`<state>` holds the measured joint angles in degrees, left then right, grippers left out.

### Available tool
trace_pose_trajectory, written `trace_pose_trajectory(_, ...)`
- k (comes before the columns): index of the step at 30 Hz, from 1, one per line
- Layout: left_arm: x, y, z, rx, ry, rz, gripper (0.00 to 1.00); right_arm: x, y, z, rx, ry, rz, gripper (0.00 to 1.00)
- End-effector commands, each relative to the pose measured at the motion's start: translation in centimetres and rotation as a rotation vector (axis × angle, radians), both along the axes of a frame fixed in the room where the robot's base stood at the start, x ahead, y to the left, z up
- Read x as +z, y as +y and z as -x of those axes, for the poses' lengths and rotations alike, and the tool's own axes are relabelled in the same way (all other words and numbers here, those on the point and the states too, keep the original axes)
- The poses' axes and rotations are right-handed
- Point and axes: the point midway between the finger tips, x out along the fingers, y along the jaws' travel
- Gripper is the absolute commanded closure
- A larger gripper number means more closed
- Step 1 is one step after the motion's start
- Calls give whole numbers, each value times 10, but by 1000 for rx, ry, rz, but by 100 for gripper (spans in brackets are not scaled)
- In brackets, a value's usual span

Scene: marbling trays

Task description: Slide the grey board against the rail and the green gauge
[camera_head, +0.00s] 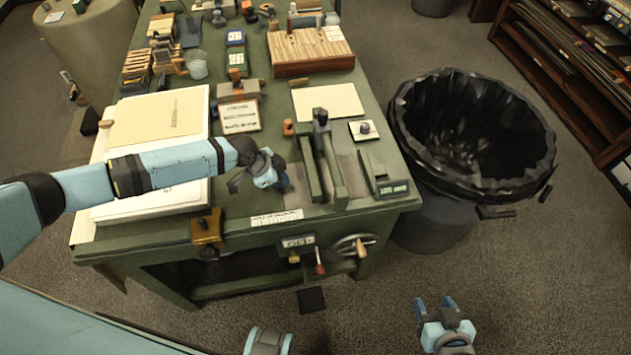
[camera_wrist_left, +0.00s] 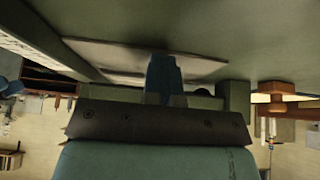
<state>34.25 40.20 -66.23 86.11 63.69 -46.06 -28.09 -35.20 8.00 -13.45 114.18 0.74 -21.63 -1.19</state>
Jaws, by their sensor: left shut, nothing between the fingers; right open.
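The grey board (camera_head: 352,174) appears to lie flat on the green table near its front right corner, partly hidden under a green bar-like fixture with an upright post, which I take for the rail (camera_head: 332,172). The green gauge (camera_head: 388,186), a block with a small marked plate, stands to the right by the table's edge. My left gripper (camera_head: 267,179) is shut and empty, low over the table left of the rail. In the left wrist view its blue fingers (camera_wrist_left: 163,78) overlap a flat grey plate (camera_wrist_left: 205,66); contact cannot be told. My right gripper (camera_head: 434,309) is open and empty, above the floor.
A white tray-like stack (camera_head: 200,130) with a tan sheet lies at left, under my left arm. A brass-coloured block (camera_head: 207,228) sits at the front edge. A pale sheet (camera_head: 328,101) lies behind the rail. A black-lined bin (camera_head: 470,130) stands right of the table.

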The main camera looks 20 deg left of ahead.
Motion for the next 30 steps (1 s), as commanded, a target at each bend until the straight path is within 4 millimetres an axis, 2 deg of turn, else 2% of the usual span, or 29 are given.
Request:
trace_pose_trajectory(17,1,0,2,-1,5,-1,100,3,0,0,0,-1,0,43)
trace_pose_trajectory(30,36,7,2,0,2,-1,100,31,0,0,0,-1,0,43)
